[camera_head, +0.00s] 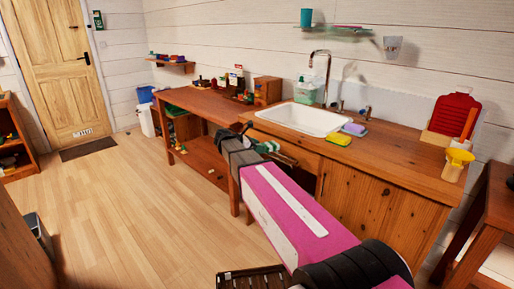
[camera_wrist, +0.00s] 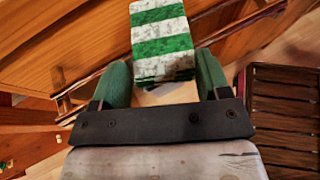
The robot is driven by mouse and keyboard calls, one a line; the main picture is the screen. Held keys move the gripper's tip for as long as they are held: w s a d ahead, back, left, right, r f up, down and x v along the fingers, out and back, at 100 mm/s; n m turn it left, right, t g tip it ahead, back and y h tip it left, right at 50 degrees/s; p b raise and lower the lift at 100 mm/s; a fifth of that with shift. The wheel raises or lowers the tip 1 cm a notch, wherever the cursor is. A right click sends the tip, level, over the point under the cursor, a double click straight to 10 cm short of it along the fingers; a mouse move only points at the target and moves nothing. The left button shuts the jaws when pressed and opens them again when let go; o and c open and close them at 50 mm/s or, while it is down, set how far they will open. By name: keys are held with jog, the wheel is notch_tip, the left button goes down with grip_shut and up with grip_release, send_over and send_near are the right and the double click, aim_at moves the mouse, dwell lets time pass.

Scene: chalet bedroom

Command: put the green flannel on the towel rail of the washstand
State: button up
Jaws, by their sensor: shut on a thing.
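The green-and-white striped flannel (camera_wrist: 160,42) is held in my gripper (camera_wrist: 163,85), between its green fingers, and extends beyond the fingertips in the wrist view. In the head view, my gripper (camera_head: 266,147) is at the front of the washstand (camera_head: 365,190), below the sink, and the flannel is small and partly hidden by my arm. A wooden bar (camera_wrist: 240,25), which looks like the towel rail, runs slantwise behind the flannel along the wooden front. The flannel covers the bar's middle. I cannot tell whether they touch.
A wooden bench (camera_head: 200,103) adjoins on the left. A dark slatted crate (camera_wrist: 288,110) is low at the right. The floor (camera_head: 125,195) at left is clear.

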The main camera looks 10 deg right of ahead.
jog(key=shift+f, duration=0.2)
jog(key=o, duration=1)
